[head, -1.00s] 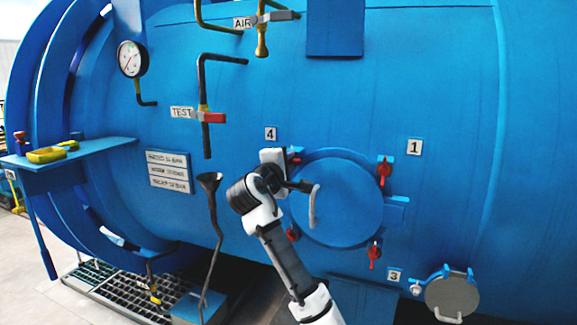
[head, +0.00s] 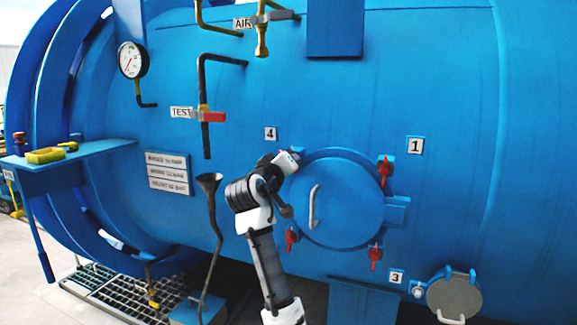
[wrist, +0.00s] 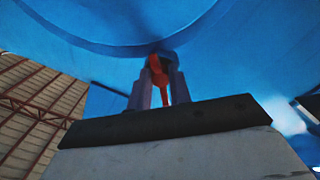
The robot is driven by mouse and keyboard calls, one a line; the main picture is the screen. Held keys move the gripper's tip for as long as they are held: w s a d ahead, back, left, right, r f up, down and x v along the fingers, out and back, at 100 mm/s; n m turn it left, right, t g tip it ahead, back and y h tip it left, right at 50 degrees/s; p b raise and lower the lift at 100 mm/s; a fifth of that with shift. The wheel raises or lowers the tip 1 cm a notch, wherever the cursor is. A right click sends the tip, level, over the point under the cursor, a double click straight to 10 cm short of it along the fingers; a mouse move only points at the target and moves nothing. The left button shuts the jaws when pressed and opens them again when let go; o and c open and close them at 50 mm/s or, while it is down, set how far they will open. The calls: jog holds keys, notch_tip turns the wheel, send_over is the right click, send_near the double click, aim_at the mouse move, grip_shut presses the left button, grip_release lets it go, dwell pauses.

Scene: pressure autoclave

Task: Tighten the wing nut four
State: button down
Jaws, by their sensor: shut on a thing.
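Wing nut four, red, shows in the wrist view (wrist: 158,78) between the two fingers of my gripper (wrist: 158,92), which is shut on it. In the head view my gripper (head: 289,160) is at the upper left rim of the round blue hatch (head: 350,205), just right of and below the "4" label (head: 271,134). There my gripper mostly hides wing nut four. The hatch lies flat against the blue vessel, with a pale curved handle (head: 314,207) on its face.
Other red wing nuts sit around the hatch at upper right (head: 385,171), lower right (head: 375,256) and lower left (head: 291,238). A funnel pipe (head: 214,220) stands left of my arm. A red-handled TEST valve (head: 211,116) is above left. A small grey round cover (head: 454,297) is at lower right.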

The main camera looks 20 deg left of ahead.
jog(key=shift+a+f+m+b, duration=0.15)
jog(key=shift+m+b, duration=0.2)
jog(key=shift+m, duration=1.75)
jog(key=shift+f+m+b, duration=0.1)
jog(key=shift+m+b, duration=0.25)
jog(key=shift+m, duration=1.75)
jog(key=c, duration=1.3)
grip_release()
jog(key=shift+r, duration=0.1)
jog(key=shift+s, duration=0.1)
jog(key=s+b, duration=0.1)
jog(key=s, duration=0.5)
jog(key=s+b, duration=0.2)
jog(key=s, duration=0.5)
jog(key=shift+s+a, duration=0.2)
jog(key=shift+s, duration=0.1)
